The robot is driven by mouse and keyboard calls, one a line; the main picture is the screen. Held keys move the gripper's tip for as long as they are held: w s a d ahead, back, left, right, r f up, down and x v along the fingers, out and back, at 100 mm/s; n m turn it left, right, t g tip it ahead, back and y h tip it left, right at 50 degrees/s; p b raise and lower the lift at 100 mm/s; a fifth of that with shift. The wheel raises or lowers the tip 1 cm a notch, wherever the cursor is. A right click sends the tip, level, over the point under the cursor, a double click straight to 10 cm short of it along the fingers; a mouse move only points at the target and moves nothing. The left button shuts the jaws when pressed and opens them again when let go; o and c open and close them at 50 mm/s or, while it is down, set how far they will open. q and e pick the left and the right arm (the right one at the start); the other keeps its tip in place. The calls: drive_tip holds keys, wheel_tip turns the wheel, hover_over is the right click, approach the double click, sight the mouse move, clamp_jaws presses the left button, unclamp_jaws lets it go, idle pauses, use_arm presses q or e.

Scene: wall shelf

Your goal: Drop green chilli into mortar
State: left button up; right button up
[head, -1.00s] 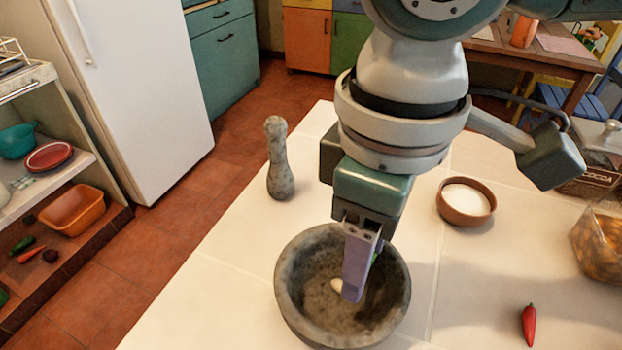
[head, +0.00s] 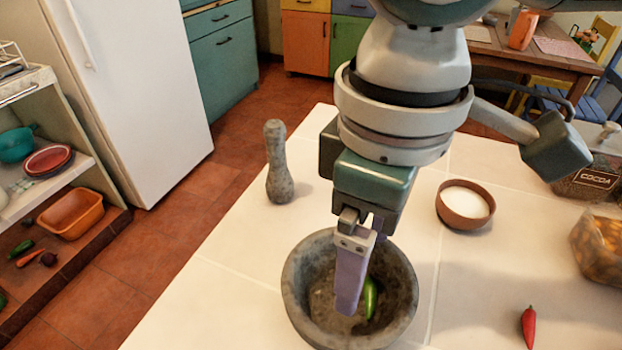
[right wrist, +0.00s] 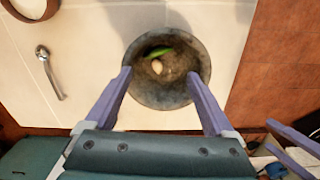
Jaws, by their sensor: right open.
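The green chilli (head: 370,298) lies inside the grey stone mortar (head: 404,290), against its inner wall. In the right wrist view, the chilli (right wrist: 158,51) lies in the mortar (right wrist: 165,97) beside a pale clove-like piece (right wrist: 157,67). My right gripper (head: 350,310) points down at the mortar, its near finger hiding part of the bowl. In the right wrist view, its purple fingers (right wrist: 158,74) are spread wide with nothing between them. Two separated purple fingers of my left gripper (right wrist: 268,135) show at the lower right of that view; the head view does not show them.
A stone pestle (head: 278,165) stands behind the mortar to the left. A bowl of white grains (head: 465,204), a red chilli (head: 528,326), a cocoa jar (head: 597,178) and a filled container (head: 600,250) are to the right. The counter's front left is clear.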

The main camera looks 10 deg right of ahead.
wheel_tip(320, 180, up, 9)
drive_tip(key=shift+r+p, duration=0.15)
drive_tip(key=shift+p, duration=0.15)
drive_tip(key=shift+a, duration=0.1)
drive_tip(key=s+a+f+t+y+p, duration=0.1)
drive_tip(key=s+a+y, duration=0.15)
drive_tip(key=a, duration=0.25)
drive_tip(key=s+a+t+y+p, duration=0.1)
drive_tip(key=s+a+y+p, duration=0.1)
drive_tip(key=a+y, duration=0.15)
drive_tip(key=s+d+f+m+t+h+p, duration=0.1)
drive_tip(key=s+d+f+m+h, duration=0.25)
drive_tip(key=d, duration=0.55)
drive_tip(key=s+d+f+m+h+p, duration=0.1)
drive_tip(key=s+d+f+m+h, duration=0.3)
drive_tip(key=d, duration=0.6)
wheel_tip(320, 180, up, 40)
drive_tip(key=a+y+p, duration=0.1)
drive_tip(key=p, duration=3.6)
drive_tip(key=shift+t+y+p, duration=0.3)
drive_tip(key=shift+y+p, duration=0.05)
